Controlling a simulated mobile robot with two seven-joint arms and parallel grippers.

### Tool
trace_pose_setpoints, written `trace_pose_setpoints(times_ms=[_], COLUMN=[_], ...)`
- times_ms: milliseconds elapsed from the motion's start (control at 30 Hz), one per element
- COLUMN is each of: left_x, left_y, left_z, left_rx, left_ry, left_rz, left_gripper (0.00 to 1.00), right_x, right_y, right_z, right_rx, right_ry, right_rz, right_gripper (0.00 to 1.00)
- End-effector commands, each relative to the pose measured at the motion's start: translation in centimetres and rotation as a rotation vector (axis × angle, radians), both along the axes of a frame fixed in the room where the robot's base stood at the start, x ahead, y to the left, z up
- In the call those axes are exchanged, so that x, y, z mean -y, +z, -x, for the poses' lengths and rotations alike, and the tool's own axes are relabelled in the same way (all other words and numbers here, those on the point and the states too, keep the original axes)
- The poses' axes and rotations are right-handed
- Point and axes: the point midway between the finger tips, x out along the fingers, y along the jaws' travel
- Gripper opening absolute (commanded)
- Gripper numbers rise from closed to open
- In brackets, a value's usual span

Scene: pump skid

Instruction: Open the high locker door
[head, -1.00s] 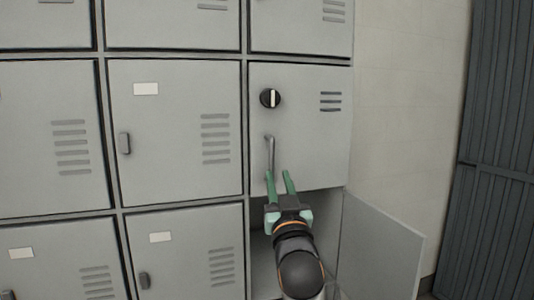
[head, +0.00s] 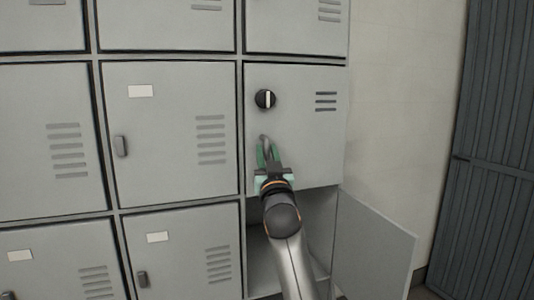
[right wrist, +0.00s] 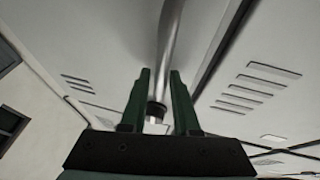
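The high locker door (head: 300,150) is the grey door at the right of the middle row, and it looks shut. It has a round black knob (head: 265,99) with a pale upright bar. Below the knob is a grey metal bar handle (head: 265,142), partly hidden by my gripper. My right gripper (head: 267,152) is at this handle, with green fingers. In the right wrist view the fingers (right wrist: 159,75) stand apart, open, on either side of the handle bar (right wrist: 168,40), with gaps showing. My left gripper is not in view.
Below, a lower locker door (head: 372,245) stands swung open to the right, and its compartment (head: 318,215) is dark inside. Other shut lockers (head: 170,130) fill the left. A pale wall (head: 400,110) and a dark ribbed panel (head: 498,150) are at the right.

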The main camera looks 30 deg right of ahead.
Motion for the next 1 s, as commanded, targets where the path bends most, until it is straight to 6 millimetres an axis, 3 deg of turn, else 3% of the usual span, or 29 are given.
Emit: trace_pose_setpoints(times_ms=[67, 300, 1000], left_x=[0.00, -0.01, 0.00], left_y=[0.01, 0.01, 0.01], left_z=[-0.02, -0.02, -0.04], left_rx=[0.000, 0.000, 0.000], left_ry=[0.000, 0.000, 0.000], left_rz=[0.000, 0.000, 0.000], left_gripper=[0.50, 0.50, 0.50], right_x=[0.00, -0.01, -0.02], right_y=[-0.01, -0.02, -0.07], right_z=[0.02, 0.02, 0.02], right_rx=[0.000, 0.000, -0.001], right_ry=[0.000, 0.000, 0.000], right_rz=[0.000, 0.001, 0.000], right_gripper=[0.27, 0.00, 0.00])
